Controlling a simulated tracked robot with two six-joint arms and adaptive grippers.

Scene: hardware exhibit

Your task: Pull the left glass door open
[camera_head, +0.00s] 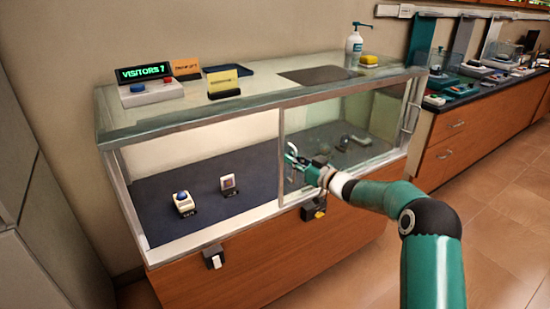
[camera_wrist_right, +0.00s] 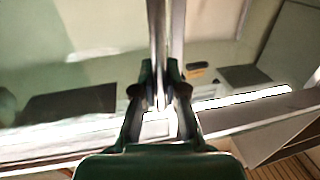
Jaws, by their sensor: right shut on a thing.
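The glass display case (camera_head: 130,132) has a wooden base and a framed glass front. Its left front half shows clear, with no pane that I can make out. A tinted glass door pane (camera_head: 345,115) with a pale left edge covers the right half. In the right wrist view my right gripper (camera_wrist_right: 160,95) is shut on a vertical metal bar (camera_wrist_right: 165,35), which looks like the door's handle or edge. The fingers partly hide it. My left gripper is not in view.
A black lock-like box (camera_head: 213,257) hangs on the front left; another (camera_head: 314,209) is below my gripper. A visitor sign (camera_head: 143,72) and bottle (camera_head: 354,42) stand on top. Open floor lies right.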

